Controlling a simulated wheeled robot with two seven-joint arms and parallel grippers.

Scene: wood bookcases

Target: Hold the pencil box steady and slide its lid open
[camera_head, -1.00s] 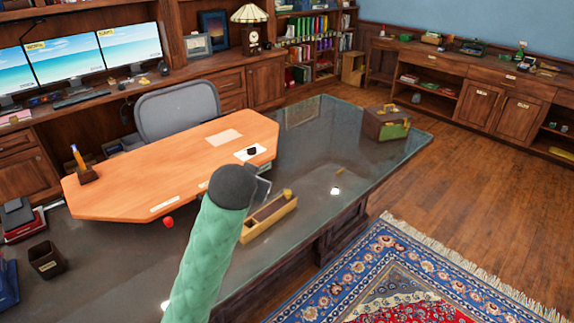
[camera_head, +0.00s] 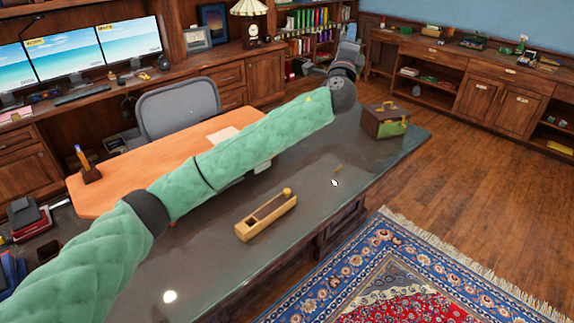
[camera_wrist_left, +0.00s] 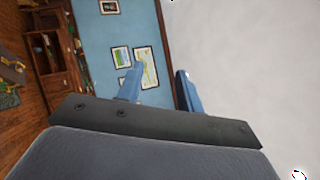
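The pencil box (camera_head: 246,230) is a long, light wooden box lying on the dark glass-topped desk. Its top shows a long dark recess, and a small yellow knob (camera_head: 287,191) stands at its far right end. I cannot tell how far the lid is open. My left gripper (camera_head: 349,58) is raised beyond the desk's far edge, well away from the box. In the left wrist view its two blue fingers (camera_wrist_left: 158,90) stand apart with nothing between them, facing the wall and ceiling. My right gripper is in no view.
The glass desk (camera_head: 310,210) has free room around the box. A brown and green case (camera_head: 385,120) stands at its far right corner. A small light item (camera_head: 335,183) lies right of the box.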

